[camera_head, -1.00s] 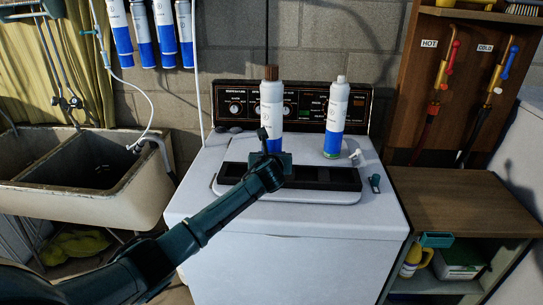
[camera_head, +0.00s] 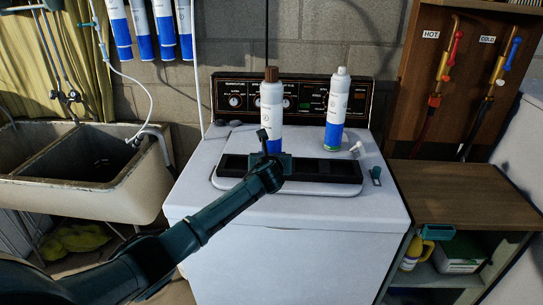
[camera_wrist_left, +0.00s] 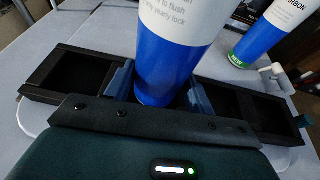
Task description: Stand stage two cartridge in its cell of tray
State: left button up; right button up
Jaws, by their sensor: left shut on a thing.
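A white and blue cartridge with a brown cap (camera_head: 271,105) is upright in my left gripper (camera_head: 270,160). The left wrist view shows its blue lower body (camera_wrist_left: 170,70) between the two blue fingers. It is over the black tray (camera_head: 233,166), which has several cells and lies on the washer top. Whether its base touches a cell floor is hidden. An empty dark cell (camera_wrist_left: 78,72) shows at the tray's left end. A second white and blue cartridge (camera_head: 337,108), with a white cap and a green band at its base, stands behind the tray to the right. I cannot read a stage number.
The white washer (camera_head: 290,235) has a control panel at its back. A small white fitting (camera_head: 357,149) and a small teal item (camera_head: 376,175) lie right of the tray. A sink (camera_head: 130,195) is at left. A wooden shelf unit (camera_head: 455,190) stands at right.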

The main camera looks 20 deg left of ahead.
pick_arm(q)
jog(key=shift+f, duration=0.4)
jog(key=o, duration=0.9)
jog(key=shift+c, duration=0.2)
jog(key=shift+o, duration=1.3)
jog(key=shift+f, duration=0.15)
jog(key=shift+c, duration=0.3)
jog(key=shift+p+v, duration=1.15)
jog(key=shift+p, duration=0.05)
jog(key=s, duration=0.2)
jog(key=s+d, duration=0.1)
jog(key=s, duration=0.1)
jog(key=s+d, duration=0.1)
jog(key=s, duration=0.1)
jog(key=shift+s+d+f+b, duration=0.15)
jog(key=shift+s+f+b, duration=0.1)
jog(key=shift+f+b, duration=0.05)
